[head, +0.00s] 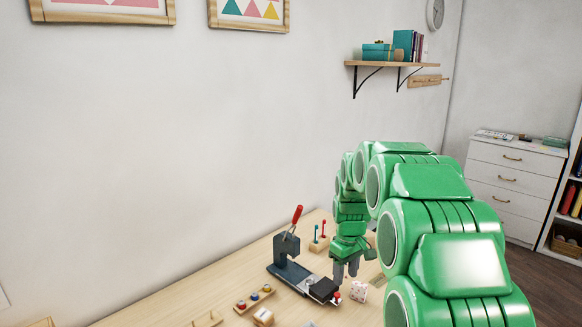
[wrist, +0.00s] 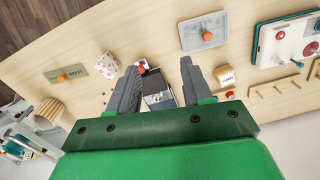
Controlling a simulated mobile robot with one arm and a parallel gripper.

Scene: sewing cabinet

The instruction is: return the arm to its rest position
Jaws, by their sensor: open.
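My green arm (head: 450,220) reaches forward from the right side of the head view, bent over, with its end pointing down over the wooden table. My gripper (head: 346,268) hangs above the table near the dark end of a hand press (head: 290,275) with a red handle. In the wrist view my gripper (wrist: 158,70) has its two grey fingers spread apart. Part of the press (wrist: 160,92) shows in the gap between them, lower down. I see nothing held. The head view does not show clearly how high the fingertips are.
A white patterned cube (head: 359,291) stands right of the fingers. A small stand with red and teal tools (head: 319,242) is behind. A plate with a red knob (wrist: 207,32) and a wooden rack (wrist: 285,92) lie on the table. A wall shelf (head: 390,64) is above.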

